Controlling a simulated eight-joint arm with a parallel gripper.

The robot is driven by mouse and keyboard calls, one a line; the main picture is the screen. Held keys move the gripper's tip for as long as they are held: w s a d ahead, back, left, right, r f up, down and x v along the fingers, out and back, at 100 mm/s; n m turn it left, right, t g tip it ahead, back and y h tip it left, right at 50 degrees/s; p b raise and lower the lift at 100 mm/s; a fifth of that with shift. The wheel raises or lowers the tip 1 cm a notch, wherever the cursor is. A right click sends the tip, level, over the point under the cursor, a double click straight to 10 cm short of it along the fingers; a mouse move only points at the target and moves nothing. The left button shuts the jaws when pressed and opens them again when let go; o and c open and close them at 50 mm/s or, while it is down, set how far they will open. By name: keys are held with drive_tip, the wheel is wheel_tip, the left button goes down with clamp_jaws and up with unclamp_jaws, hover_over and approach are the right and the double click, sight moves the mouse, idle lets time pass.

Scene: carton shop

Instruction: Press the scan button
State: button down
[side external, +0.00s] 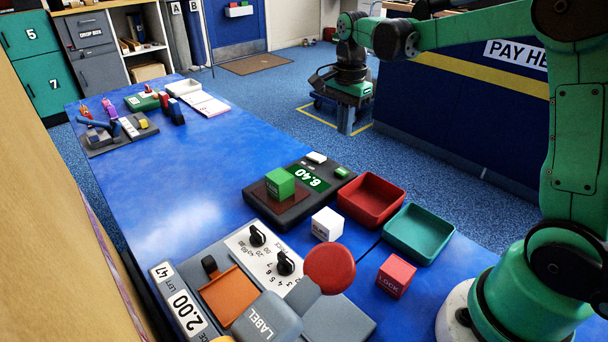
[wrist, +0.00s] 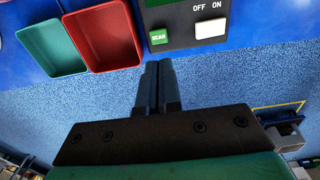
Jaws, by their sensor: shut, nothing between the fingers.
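The scan button (wrist: 158,37) is a small green square labelled SCAN on the near edge of a black scale in the wrist view. It shows as a green key on the right of the scale (side external: 341,172) in the side external view. My gripper (wrist: 158,66) is shut and empty, its two dark fingers together. In the wrist view its tips appear just below the button, apart from it. In the side external view my gripper (side external: 346,127) points down, above the button in the picture; its exact height over it is unclear.
A white switch (wrist: 210,29) marked OFF and ON sits beside the button. A green cube (side external: 280,183) rests on the scale plate. A red tray (side external: 371,199) and a teal tray (side external: 418,232) stand close by. A white cube (side external: 326,224) and red LOCK cube (side external: 395,276) are nearby.

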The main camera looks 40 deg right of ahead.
drive_tip(key=shift+r, duration=2.05)
drive_tip(key=s+a+f+n+t, duration=0.3)
drive_tip(key=s+a+n+t, duration=0.4)
drive_tip(key=n, duration=1.1)
drive_tip(key=s+a, duration=0.3)
